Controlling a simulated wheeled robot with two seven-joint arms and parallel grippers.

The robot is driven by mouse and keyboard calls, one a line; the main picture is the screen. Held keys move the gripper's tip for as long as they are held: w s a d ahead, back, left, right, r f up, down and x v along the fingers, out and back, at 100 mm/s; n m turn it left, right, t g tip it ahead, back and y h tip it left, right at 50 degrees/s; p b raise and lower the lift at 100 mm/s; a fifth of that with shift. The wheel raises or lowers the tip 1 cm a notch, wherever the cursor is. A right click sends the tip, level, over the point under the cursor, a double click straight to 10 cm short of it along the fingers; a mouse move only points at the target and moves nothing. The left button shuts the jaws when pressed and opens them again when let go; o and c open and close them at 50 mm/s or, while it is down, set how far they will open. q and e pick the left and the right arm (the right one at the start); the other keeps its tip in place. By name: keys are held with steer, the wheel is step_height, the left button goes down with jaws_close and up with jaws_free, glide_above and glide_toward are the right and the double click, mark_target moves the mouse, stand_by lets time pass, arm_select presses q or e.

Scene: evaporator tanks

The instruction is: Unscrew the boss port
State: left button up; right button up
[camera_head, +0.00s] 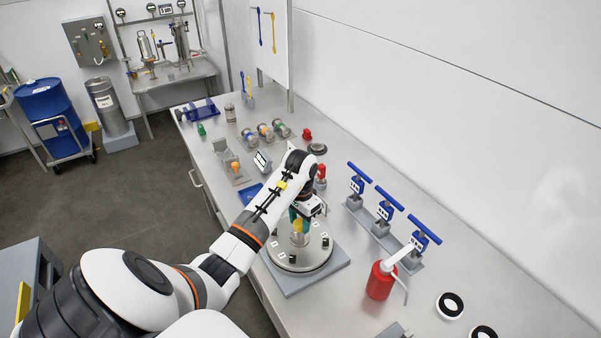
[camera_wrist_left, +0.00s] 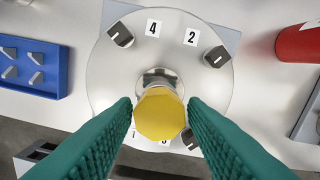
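The boss port with its yellow faceted cap (camera_wrist_left: 159,114) stands upright on a round metal plate (camera_wrist_left: 105,75). In the head view the yellow cap (camera_head: 298,225) shows just below my left gripper (camera_head: 300,212). In the left wrist view the green fingers of my left gripper (camera_wrist_left: 160,108) stand on both sides of the cap, very near its edges. I cannot tell if they touch it. A metal neck shows behind the cap. The round plate (camera_head: 285,262) carries dark clamps and number labels. My right gripper is not in view.
A red bottle (camera_head: 380,281) stands right of the plate. Three blue-handled valves (camera_head: 385,210) stand in a row behind it. Black-and-white rings (camera_head: 450,305) lie at the front right. A blue tray (camera_wrist_left: 30,62) lies left of the plate in the wrist view.

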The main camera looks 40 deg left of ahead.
arm_select(q)
steer(key=m, duration=0.6)
steer(key=shift+a, duration=0.2)
steer(key=m, duration=0.3)
steer(key=shift+d, duration=0.1)
steer(key=m+b, duration=0.1)
steer(key=m, duration=0.3)
steer(key=shift+m+b, duration=0.3)
steer(key=shift+m, duration=0.1)
steer(key=shift+f+m+b, duration=0.1)
steer(key=shift+m+b, duration=0.35)
steer(key=shift+m, duration=0.65)
steer(key=m+b, duration=0.1)
steer(key=m, duration=0.2)
steer(key=shift+m+b, duration=0.6)
steer(key=shift+m, duration=0.5)
steer(key=m+b, duration=0.1)
steer(key=m, duration=0.2)
steer(key=shift+m+b, duration=0.6)
steer(key=shift+m, duration=0.4)
steer(key=m+b, duration=0.1)
steer(key=m, duration=0.2)
steer(key=shift+d, duration=0.1)
jaws_close()
steer(key=n, duration=0.1)
steer(key=n+p, duration=0.1)
steer(key=shift+r+n, duration=0.2)
steer(key=shift+n, duration=0.1)
steer(key=shift+f+n, duration=0.1)
steer(key=shift+n, duration=1.1)
